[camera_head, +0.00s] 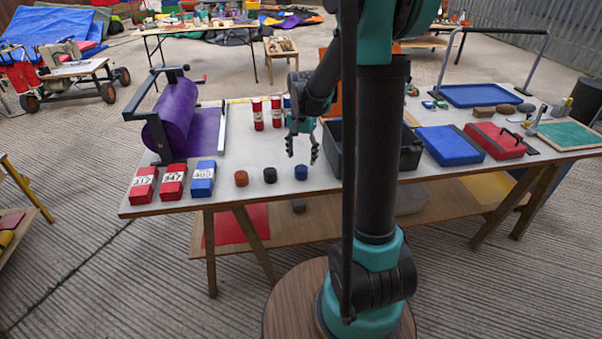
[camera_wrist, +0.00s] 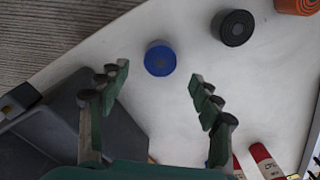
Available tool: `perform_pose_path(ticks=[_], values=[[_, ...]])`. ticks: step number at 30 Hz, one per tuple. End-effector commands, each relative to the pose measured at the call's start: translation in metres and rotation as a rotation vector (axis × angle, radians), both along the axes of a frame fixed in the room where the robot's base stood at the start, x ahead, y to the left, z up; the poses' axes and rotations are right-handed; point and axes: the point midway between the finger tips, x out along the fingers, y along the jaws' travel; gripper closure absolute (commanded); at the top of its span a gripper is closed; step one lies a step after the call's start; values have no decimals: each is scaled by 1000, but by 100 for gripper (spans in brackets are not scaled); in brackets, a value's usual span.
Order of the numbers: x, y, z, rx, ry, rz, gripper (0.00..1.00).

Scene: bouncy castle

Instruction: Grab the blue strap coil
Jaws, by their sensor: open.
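The blue strap coil (camera_head: 301,172) lies on the white tabletop near its front edge, at the right end of a row of three coils. My gripper (camera_head: 303,152) is above the table, a little behind and above the blue coil. In the wrist view the blue coil (camera_wrist: 160,59) lies ahead of the open fingers, between their lines and apart from both. My gripper (camera_wrist: 163,80) is open, with nothing between its fingertips.
A black coil (camera_head: 270,175) and an orange coil (camera_head: 241,178) lie left of the blue one. A dark grey crate (camera_head: 410,158) stands close on the right. Red tubes (camera_head: 258,114) stand behind. A purple roll (camera_head: 172,115) and numbered packs (camera_head: 172,182) are further left.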

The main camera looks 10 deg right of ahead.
Motion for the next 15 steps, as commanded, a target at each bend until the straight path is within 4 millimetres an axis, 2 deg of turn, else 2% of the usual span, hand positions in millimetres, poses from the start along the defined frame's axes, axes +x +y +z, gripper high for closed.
perform_pose_path(ticks=[7,15], values=[[0,1,-17,0,0,0,35],[-1,2,-53,0,0,0,35]])
